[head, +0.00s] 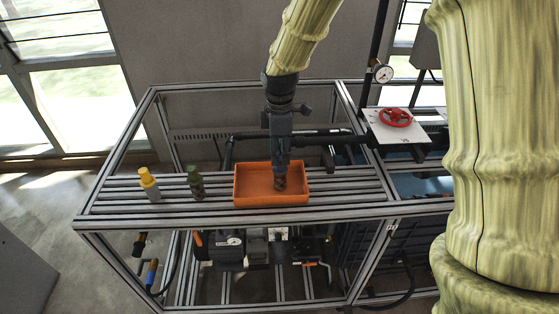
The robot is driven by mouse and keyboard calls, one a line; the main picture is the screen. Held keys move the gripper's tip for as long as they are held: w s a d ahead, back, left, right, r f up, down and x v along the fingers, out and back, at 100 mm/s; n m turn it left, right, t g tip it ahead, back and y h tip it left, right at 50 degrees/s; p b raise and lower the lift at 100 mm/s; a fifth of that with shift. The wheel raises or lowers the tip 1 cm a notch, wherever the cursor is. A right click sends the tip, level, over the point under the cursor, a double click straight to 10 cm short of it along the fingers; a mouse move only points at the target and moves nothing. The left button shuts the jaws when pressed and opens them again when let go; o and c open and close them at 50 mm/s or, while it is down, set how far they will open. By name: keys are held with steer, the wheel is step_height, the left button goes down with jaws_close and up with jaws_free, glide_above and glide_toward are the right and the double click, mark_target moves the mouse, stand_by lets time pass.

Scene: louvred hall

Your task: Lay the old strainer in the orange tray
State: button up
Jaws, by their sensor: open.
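The orange tray (243,183) sits on the slatted metal bench top, near the middle. A small dark brown ribbed piece (280,185), which looks like the old strainer, shows in the right part of the tray, directly below my gripper (281,174). It appears upright; I cannot tell whether it touches the tray floor. My gripper points straight down over the tray, with its jaws open at the top of the brown piece. The fingers hide that top, and whether they touch it is unclear.
A dark green ribbed piece (196,184) stands left of the tray, and a grey bottle with a yellow cap (148,183) farther left. A red valve wheel (395,117) on a white plate and a gauge (383,73) are at the right. Dark pipework (310,138) runs behind the tray.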

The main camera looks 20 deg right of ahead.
step_height(320, 180, up, 8)
steer(key=b, duration=0.1)
stand_by(0.4)
